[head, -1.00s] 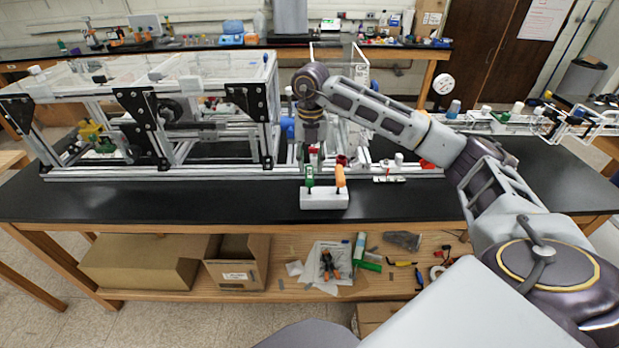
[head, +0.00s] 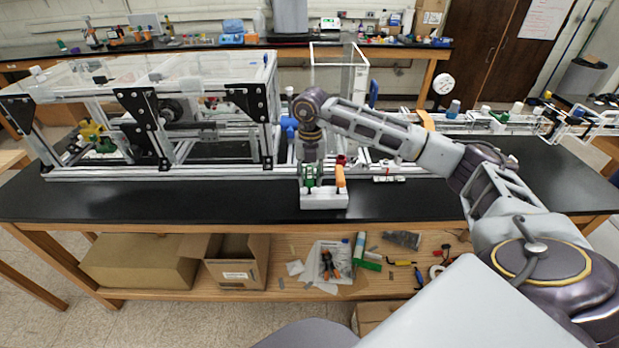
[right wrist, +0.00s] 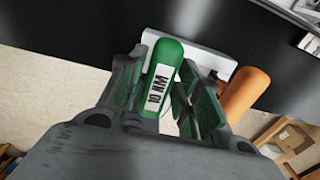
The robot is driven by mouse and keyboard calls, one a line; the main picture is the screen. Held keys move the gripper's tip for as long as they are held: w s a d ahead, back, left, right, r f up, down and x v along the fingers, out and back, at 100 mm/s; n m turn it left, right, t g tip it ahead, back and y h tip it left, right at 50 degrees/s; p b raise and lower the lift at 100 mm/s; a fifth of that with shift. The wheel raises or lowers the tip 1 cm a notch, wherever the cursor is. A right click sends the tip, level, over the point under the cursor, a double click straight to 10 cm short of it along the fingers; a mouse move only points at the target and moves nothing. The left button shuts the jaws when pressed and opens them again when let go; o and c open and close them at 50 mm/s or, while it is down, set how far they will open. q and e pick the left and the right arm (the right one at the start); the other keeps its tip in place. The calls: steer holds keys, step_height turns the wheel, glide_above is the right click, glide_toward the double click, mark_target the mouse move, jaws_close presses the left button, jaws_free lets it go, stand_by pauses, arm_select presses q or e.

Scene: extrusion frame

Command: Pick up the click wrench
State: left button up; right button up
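The click wrench appears to be the green handle marked "10 NM" (right wrist: 161,78). It stands in a white holder block (head: 324,202) at the front of the black table, beside an orange handle (head: 340,177). My right gripper (head: 312,176) is directly over the holder and partly hides the green handle in the head view. In the right wrist view, its two fingers (right wrist: 163,88) are on either side of the green handle, with a gap on the right side, so it looks open around the handle. The lower part of the wrench is hidden. My left gripper is not in view.
An aluminium extrusion frame (head: 160,174) runs along the table behind the holder, with a clear-topped enclosure at left. A small white fixture (head: 389,178) lies right of the holder. The black table top (head: 150,205) is bare in front. A shelf below holds boxes and tools.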

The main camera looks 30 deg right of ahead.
step_height(320, 180, down, 3)
steer(key=shift+a+r, duration=0.1)
steer(key=shift+f+p, duration=0.3)
steer(key=shift+f, duration=0.3)
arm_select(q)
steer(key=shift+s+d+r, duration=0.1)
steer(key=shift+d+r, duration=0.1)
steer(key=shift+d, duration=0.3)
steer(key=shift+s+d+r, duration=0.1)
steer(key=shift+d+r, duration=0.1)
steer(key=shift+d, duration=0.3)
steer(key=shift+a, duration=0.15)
arm_select(e)
jaws_close()
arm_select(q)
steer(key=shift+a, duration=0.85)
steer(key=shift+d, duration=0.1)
